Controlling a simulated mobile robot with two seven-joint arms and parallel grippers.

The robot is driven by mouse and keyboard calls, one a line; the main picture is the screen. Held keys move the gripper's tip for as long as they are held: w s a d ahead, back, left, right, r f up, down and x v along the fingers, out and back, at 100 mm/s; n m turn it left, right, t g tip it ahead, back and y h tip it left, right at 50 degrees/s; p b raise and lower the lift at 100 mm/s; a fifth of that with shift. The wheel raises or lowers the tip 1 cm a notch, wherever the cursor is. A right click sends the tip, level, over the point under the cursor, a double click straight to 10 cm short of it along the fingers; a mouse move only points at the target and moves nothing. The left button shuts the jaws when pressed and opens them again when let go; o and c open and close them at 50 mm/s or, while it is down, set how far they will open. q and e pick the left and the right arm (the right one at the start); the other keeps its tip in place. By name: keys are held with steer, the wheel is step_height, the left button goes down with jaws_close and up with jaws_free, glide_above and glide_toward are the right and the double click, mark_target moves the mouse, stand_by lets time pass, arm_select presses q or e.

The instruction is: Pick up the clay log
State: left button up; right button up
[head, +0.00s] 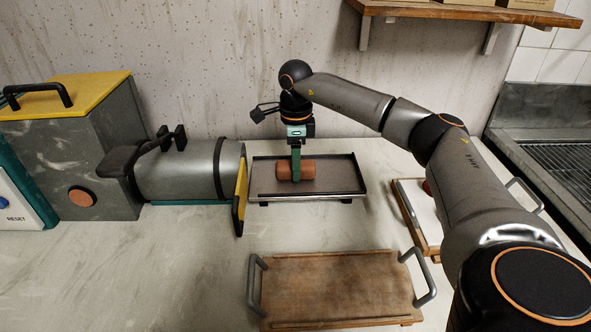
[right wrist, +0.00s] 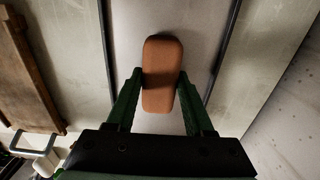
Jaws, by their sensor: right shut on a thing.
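The clay log (head: 308,169) is a short orange-brown cylinder lying on its side over a low dark-edged tray (head: 335,188). I cannot tell whether the log rests on the tray or is slightly lifted. My left gripper is in neither view.
A grey cylindrical machine (head: 185,170) with an open yellow-edged door (head: 240,195) stands just left of the tray. A wooden board with metal handles (head: 335,285) lies in front. A smaller wood-framed tray (head: 418,215) is at right, partly behind my arm. A shelf (head: 465,12) hangs above.

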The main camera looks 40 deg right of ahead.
jaws_close()
steer(key=shift+r, duration=0.15)
stand_by(0.4)
